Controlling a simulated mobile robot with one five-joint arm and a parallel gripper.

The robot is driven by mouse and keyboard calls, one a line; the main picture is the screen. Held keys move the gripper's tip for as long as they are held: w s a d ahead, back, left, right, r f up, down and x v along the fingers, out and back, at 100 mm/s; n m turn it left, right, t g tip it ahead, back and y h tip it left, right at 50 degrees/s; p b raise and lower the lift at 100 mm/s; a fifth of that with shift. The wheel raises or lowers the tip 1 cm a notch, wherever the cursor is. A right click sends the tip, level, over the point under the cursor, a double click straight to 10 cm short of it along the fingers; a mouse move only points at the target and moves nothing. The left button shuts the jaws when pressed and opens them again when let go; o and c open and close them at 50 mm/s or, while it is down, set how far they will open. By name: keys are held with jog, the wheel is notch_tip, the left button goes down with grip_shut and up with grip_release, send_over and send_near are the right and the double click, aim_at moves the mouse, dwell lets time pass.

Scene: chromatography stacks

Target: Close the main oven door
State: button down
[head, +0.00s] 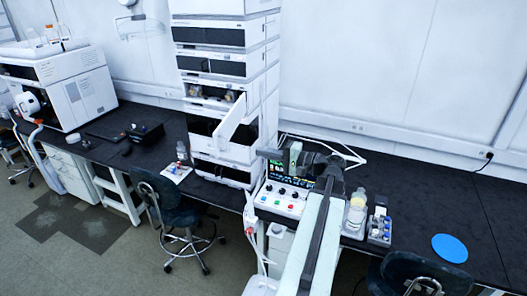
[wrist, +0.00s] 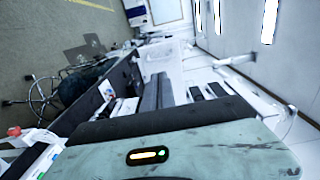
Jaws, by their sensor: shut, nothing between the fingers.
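The main oven door (head: 230,119) is a white panel on the tall instrument stack in the head view. It stands open, swung out from the stack at an angle. The dark oven opening (head: 203,126) shows behind and left of it. My gripper (head: 270,154) is shut and empty, to the right of and below the door, apart from it. In the wrist view my gripper (wrist: 158,80) reaches toward the stack, which appears lying sideways. A pale panel (wrist: 236,60) juts out there and looks like the door. Its hinge is hard to make out.
A control box (head: 285,193) with a screen and knobs stands beside the stack, below my arm. Bottles (head: 356,208) and a vial rack (head: 379,229) stand right of it. A blue disc (head: 449,248) lies on the black bench, which is mostly clear there. A chair (head: 165,205) stands in front.

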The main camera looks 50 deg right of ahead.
jog(key=x, duration=1)
jog(key=shift+w, duration=0.2)
